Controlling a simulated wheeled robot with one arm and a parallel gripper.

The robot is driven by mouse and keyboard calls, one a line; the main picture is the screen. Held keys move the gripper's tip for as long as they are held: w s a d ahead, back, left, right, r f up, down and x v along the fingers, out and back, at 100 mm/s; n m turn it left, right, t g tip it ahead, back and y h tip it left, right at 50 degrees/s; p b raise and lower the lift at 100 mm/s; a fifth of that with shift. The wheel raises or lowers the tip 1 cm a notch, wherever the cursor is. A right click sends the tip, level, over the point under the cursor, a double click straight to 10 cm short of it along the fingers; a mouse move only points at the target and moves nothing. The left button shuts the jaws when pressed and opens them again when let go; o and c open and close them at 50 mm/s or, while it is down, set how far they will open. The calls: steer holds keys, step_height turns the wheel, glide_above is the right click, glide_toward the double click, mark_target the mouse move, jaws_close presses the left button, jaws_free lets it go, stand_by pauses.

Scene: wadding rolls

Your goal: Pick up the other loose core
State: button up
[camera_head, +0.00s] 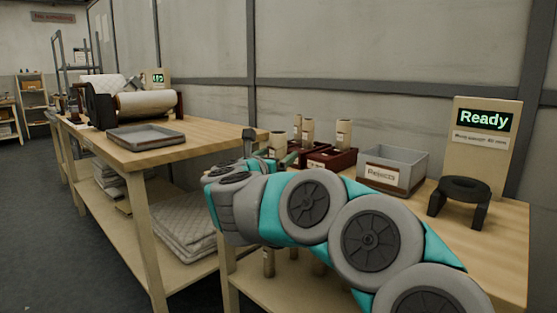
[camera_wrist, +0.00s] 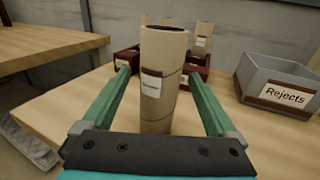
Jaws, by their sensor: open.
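A tan cardboard core (camera_wrist: 163,112) with a white label stands upright on the wooden bench, between the two green fingers of my gripper (camera_wrist: 159,74) in the wrist view. The fingers are open, with a visible gap on each side of the core. In the head view the top of this core (camera_head: 278,140) shows beside my gripper (camera_head: 284,158); my arm hides its lower part. Other cores (camera_head: 343,134) stand in dark red holders (camera_head: 332,158) behind it; one of them also shows in the wrist view (camera_wrist: 203,38).
A grey Rejects bin (camera_head: 393,168) stands right of the holders, near a Ready sign (camera_head: 485,121) and a black stand (camera_head: 464,189). Another bench (camera_head: 190,148) at left holds a grey tray (camera_head: 146,140) and a wadding roll (camera_head: 147,103). Cores (camera_head: 269,263) are on the shelf below.

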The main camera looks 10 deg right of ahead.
mark_target(282, 152)
steer(key=shift+p+x, duration=0.3)
steer(key=shift+x, duration=1.7)
steer(key=c, duration=1.5)
